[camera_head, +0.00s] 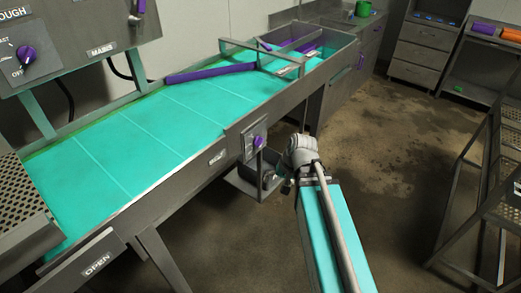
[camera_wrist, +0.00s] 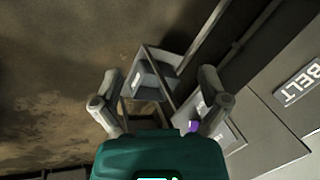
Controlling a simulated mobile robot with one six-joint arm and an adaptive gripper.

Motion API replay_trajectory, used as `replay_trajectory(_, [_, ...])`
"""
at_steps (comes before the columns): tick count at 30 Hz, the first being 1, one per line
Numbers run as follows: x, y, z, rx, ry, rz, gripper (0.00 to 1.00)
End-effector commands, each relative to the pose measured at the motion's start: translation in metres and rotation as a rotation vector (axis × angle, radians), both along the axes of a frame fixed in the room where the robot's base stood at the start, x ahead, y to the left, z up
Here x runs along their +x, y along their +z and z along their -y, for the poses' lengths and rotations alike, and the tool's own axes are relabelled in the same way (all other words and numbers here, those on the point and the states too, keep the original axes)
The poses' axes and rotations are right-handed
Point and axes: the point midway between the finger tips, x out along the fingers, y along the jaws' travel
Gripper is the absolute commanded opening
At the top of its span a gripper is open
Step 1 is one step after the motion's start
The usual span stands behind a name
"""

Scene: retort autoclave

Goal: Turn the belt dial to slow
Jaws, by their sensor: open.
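The belt dial (camera_head: 259,141) is a small purple knob on a grey plate on the conveyor's side, near its far end. Its setting is too small to read. A label reading BELT (camera_wrist: 299,83) is on the metal side in the wrist view. There, a bit of the purple knob (camera_wrist: 193,126) shows beside my right finger, mostly hidden by it. My gripper (camera_wrist: 160,78) is open and empty, its fingers spread. In the head view my arm's end is just right of the dial, and the fingers are hard to make out.
The teal conveyor belt (camera_head: 155,125) has purple guides (camera_head: 210,73). A panel at upper left has another purple knob (camera_head: 26,54). A small grey bin (camera_head: 262,178) hangs under the dial. A metal rack (camera_head: 484,190) stands right. Floor between is clear.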

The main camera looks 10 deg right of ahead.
Motion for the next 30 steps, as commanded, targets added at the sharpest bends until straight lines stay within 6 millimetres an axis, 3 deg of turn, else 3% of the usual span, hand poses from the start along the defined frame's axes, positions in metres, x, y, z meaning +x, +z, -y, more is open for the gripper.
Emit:
replay_trajectory(1, [0.008, -0.016, -0.001, 0.054, -0.042, 0.010, 0.94])
replay_trajectory(3, [0.017, -0.022, -0.005, 0.132, -0.100, 0.024, 0.94])
replay_trajectory(16, [0.075, -0.041, -0.004, 0.629, -0.458, 0.060, 0.94])
replay_trajectory(23, [0.104, -0.042, 0.015, 0.909, -0.642, 0.052, 0.94])
replay_trajectory(30, [0.129, -0.040, 0.046, 1.203, -0.811, 0.018, 0.94])
